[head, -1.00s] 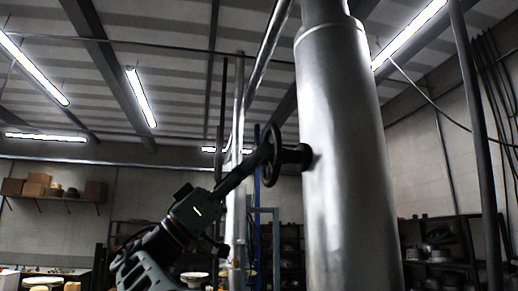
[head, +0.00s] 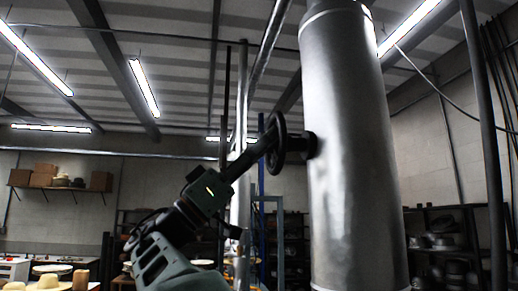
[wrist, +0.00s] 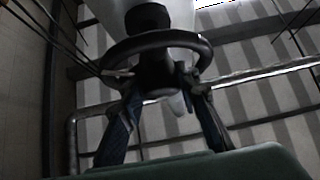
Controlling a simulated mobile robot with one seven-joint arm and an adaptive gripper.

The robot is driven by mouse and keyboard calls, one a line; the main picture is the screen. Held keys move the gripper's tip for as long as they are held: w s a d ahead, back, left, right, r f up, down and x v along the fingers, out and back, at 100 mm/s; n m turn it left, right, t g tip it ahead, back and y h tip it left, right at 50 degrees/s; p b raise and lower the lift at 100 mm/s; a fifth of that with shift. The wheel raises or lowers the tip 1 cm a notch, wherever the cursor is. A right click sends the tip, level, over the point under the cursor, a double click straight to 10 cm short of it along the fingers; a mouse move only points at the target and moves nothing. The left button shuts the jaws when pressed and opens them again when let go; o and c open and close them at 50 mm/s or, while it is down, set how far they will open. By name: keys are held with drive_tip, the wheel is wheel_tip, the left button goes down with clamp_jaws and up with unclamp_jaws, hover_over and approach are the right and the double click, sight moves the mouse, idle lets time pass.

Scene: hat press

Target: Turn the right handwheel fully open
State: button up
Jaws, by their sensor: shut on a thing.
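The dark handwheel (head: 274,143) stands out to the left of a tall grey metal cylinder (head: 348,150), on a short dark stem. In the head view it is seen nearly edge-on. My gripper (head: 258,150) reaches up to it from the lower left. In the wrist view the wheel's curved rim (wrist: 155,40) and round hub (wrist: 156,75) fill the upper middle. The two fingers of my gripper (wrist: 158,82) are at the wheel, one on each side of the hub. They are shut on the wheel, though the exact contact is dark and hard to see.
A thin upright pipe (head: 241,150) stands behind my arm. A dark post (head: 484,150) stands right of the cylinder. Shelves with dark items (head: 440,242) are at the right back, and a wall shelf with boxes (head: 60,188) is at the left.

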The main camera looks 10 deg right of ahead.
drive_tip(key=shift+f+n+t+b, duration=0.15)
drive_tip(key=shift+n+t+b, duration=0.2)
drive_tip(key=shift+n+t, duration=0.25)
drive_tip(key=n+t+y+b, duration=0.1)
drive_tip(key=n+t+b, duration=0.1)
drive_tip(key=n+t, duration=0.2)
drive_tip(key=shift+s+f, duration=0.1)
drive_tip(key=shift+r+n+t+y+b, duration=0.1)
drive_tip(key=shift+n+t+y+b, duration=0.65)
drive_tip(key=shift+n+t, duration=0.95)
drive_tip(key=shift+r+n+t+y+b, duration=0.1)
drive_tip(key=shift+n+t+y+b, duration=0.45)
drive_tip(key=shift+n+t+y, duration=1.1)
drive_tip(key=shift+n+h, duration=0.6)
drive_tip(key=shift+n, duration=0.15)
drive_tip(key=o, duration=0.9)
drive_tip(key=shift+a, duration=0.1)
drive_tip(key=v, duration=1.1)
drive_tip(key=shift+s+a+f, duration=0.1)
drive_tip(key=shift+a+f, duration=0.1)
drive_tip(key=shift+a, duration=0.2)
